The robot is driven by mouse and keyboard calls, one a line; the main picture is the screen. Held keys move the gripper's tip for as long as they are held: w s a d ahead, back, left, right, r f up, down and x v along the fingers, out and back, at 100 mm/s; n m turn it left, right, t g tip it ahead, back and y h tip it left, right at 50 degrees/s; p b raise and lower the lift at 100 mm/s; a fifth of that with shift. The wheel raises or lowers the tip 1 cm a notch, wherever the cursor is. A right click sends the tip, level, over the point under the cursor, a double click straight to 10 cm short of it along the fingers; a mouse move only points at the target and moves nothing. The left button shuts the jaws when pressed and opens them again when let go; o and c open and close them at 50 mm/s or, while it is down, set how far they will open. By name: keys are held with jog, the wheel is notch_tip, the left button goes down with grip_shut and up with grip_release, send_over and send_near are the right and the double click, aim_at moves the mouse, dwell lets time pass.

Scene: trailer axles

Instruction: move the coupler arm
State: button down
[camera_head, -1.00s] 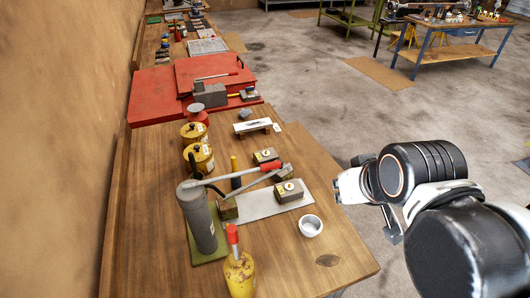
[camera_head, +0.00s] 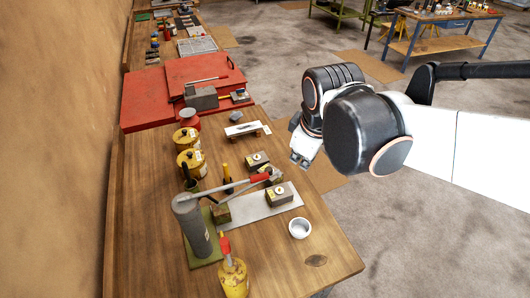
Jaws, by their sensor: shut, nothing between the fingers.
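A grey lever with a red grip (camera_head: 260,178) extends right from the top of a grey upright cylinder (camera_head: 192,226) on a green base; I take it as the coupler arm, but cannot be sure. A second grey bar (camera_head: 240,189) runs beneath it, between a brownish block (camera_head: 221,213) and a small block near the red grip. A flat metal plate (camera_head: 254,208) lies under them. My gripper (camera_head: 299,162) is shut and empty, above the bench's right edge, up and right of the red grip and apart from it. Its fingertips are small and partly hidden by my wrist.
Weight-like blocks (camera_head: 279,195) and a white cup (camera_head: 299,228) stand at the bench's right. Yellow canisters (camera_head: 191,163) stand at left, a yellow bottle with a red top (camera_head: 233,278) in front. A red case (camera_head: 205,76) lies behind. The bench's front right is mostly clear.

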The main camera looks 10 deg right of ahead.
jog(key=w+a+n+g+p, duration=0.2)
jog(key=w+a+n+p, duration=0.1)
jog(key=w+n+p, duration=0.15)
jog(key=n+g+h+p, duration=0.1)
jog(key=n+g+p, duration=0.1)
jog(key=n+p, duration=0.35)
send_near(267, 170)
jog(key=shift+n+b, duration=0.6)
jog(key=shift+b, duration=0.35)
jog(key=shift+f, duration=0.15)
jog(key=shift+d+f+b, duration=0.15)
jog(key=shift+f+b, duration=0.95)
jog(key=shift+f, duration=0.55)
jog(key=shift+d+f+b, duration=0.2)
jog(key=shift+f+b, duration=0.9)
jog(key=shift+f, duration=0.55)
